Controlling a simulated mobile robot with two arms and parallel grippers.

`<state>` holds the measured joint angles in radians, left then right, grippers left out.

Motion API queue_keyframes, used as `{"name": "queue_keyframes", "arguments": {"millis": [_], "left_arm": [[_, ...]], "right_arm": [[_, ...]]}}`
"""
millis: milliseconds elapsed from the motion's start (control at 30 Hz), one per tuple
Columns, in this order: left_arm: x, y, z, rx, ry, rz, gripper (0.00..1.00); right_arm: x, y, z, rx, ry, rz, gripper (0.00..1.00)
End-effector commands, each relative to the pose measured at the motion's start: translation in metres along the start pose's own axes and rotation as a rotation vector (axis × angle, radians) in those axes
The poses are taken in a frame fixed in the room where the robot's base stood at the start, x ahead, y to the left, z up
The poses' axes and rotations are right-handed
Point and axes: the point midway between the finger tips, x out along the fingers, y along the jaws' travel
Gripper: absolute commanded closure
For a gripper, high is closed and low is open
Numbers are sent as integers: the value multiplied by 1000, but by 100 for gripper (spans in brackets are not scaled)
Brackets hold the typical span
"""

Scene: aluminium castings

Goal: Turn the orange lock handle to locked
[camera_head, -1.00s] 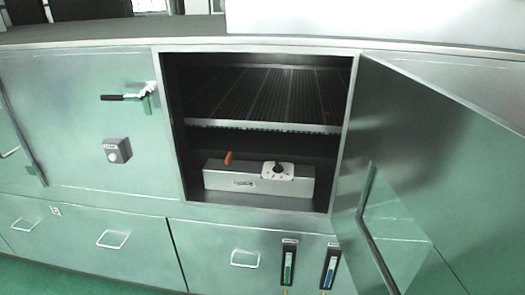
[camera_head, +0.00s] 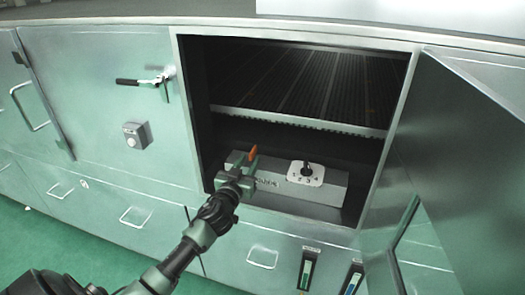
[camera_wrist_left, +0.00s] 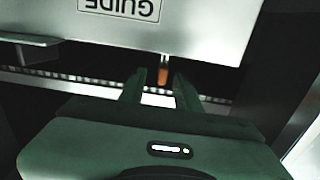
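The orange lock handle (camera_head: 253,152) stands up from the left part of a grey metal box (camera_head: 327,188) inside the open cabinet. A white plate with a black knob and numbers (camera_head: 306,174) sits on the same box, to the right. My left gripper (camera_head: 243,164) reaches in from the lower left, just at the handle. In the left wrist view the handle (camera_wrist_left: 163,75) shows between the two spread fingers (camera_wrist_left: 160,88), beyond or at their tips. I cannot tell whether they touch it. My right gripper is not in view.
The cabinet door (camera_head: 455,170) stands open at the right. A ribbed shelf (camera_head: 300,118) lies above the box. A black-handled lever (camera_head: 145,81) and a grey switch box (camera_head: 137,135) are on the panel to the left. Drawers with handles lie below.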

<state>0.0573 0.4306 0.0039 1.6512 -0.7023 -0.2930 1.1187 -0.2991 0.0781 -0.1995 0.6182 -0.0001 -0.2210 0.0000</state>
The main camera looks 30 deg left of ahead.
Motion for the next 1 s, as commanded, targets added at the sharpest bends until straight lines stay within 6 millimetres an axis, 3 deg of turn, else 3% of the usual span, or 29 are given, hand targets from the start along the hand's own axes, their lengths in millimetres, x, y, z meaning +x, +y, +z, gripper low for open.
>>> {"name": "queue_keyframes", "arguments": {"millis": [333, 733, 833, 867, 1000], "left_arm": [[53, 0, 1, 1, -3, -1, 67], [61, 0, 3, 1, -6, -1, 67], [61, 0, 3, 1, -6, -1, 95], [61, 0, 3, 1, -6, -1, 100], [61, 0, 3, 1, -6, -1, 100]], "right_arm": [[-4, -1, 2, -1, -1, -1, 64], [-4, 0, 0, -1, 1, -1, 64], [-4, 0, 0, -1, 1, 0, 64], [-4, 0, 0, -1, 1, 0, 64], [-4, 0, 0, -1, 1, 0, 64]]}}
